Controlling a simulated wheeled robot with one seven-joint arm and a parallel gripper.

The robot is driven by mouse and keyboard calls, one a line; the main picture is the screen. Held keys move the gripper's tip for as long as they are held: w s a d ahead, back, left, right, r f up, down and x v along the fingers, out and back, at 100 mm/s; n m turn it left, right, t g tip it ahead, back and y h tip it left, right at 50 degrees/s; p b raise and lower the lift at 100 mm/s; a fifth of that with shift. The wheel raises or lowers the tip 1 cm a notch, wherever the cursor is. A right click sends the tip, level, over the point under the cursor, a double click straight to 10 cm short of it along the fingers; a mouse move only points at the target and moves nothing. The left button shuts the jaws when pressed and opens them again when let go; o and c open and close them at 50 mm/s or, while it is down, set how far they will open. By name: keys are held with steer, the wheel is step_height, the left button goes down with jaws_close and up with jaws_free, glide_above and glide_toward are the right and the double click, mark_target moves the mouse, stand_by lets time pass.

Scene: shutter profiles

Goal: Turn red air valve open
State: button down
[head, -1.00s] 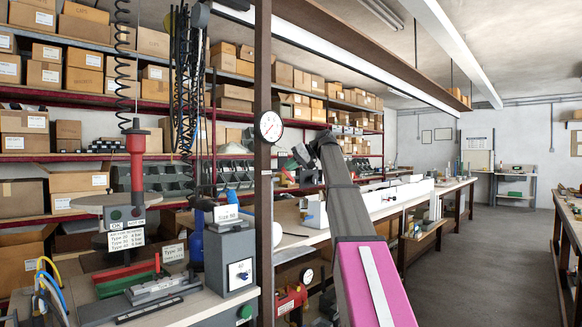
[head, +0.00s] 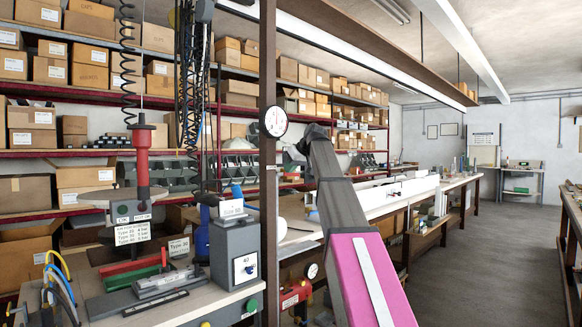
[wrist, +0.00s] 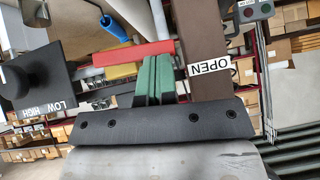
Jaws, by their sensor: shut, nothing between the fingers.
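A brown post (wrist: 204,40) to the right carries an "OPEN" label (wrist: 209,67). In the head view my arm reaches away past the brown post (head: 268,200); the fingers and the red lever cannot be made out there.
A round gauge (head: 273,122) is fixed to the post. A workbench (head: 165,312) with a grey switch box (head: 236,250) stands at the left. In the wrist view a dark knob panel marked "LOW HIGH" (wrist: 40,75) is at left. The aisle floor (head: 480,270) is clear.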

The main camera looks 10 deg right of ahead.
steer(key=shift+a+f, duration=0.15)
steer(key=shift+f, duration=0.05)
stand_by(0.3)
stand_by(0.3)
steer(key=w+a+r+v, duration=0.1)
steer(key=w+r+v, duration=0.1)
steer(key=v, duration=1.1)
step_height(320, 180, down, 44)
steer(key=s+m+g+h, duration=0.3)
steer(key=m, duration=0.1)
steer(key=s+f+m+g+h, duration=0.1)
steer(key=s+f, duration=1.2)
steer(key=f, duration=0.4)
steer(key=s+f+m+g+h, duration=0.1)
steer(key=s+f+g+h, duration=0.1)
steer(key=s+f, duration=1)
step_height(320, 180, down, 6)
steer(key=shift+s+a+f+m+g, duration=0.1)
steer(key=shift+s+a+m+g, duration=0.2)
steer(key=shift+s+m, duration=0.1)
